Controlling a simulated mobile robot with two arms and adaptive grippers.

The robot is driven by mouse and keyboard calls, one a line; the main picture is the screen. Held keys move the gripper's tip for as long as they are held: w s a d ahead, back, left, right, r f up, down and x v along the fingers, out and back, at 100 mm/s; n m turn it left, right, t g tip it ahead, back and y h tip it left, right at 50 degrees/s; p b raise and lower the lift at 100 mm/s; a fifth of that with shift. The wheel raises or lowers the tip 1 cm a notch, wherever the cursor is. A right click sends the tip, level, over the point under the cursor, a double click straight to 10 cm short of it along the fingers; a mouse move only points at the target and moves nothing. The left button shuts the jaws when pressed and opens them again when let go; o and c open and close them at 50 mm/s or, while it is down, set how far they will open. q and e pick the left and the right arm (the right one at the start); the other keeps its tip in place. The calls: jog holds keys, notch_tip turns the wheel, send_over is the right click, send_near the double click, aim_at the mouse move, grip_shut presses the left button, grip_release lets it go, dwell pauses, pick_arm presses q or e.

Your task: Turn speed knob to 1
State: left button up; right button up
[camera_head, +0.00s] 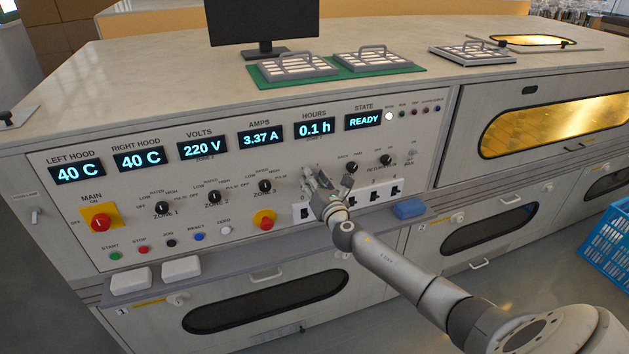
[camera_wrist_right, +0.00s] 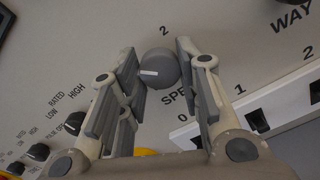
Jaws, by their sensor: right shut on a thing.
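My right gripper (camera_head: 318,182) reaches the front panel (camera_head: 233,172) from the lower right and hides the speed knob in the head view. In the right wrist view the speed knob (camera_wrist_right: 163,72) is a round grey knob with a white pointer mark on its left part. The gripper's fingers are shut on the knob, one on each side. A "2" is printed above the knob. The label "SPE…" below it is partly hidden by a finger. Other scale marks of this knob cannot be made out. My left gripper is in neither view.
A blue block (camera_head: 408,208) rests on the ledge. The state display (camera_head: 364,121) reads READY.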

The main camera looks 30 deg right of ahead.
jog(key=shift+f, duration=0.15)
jog(key=o, duration=1)
jog(key=v, duration=1.2)
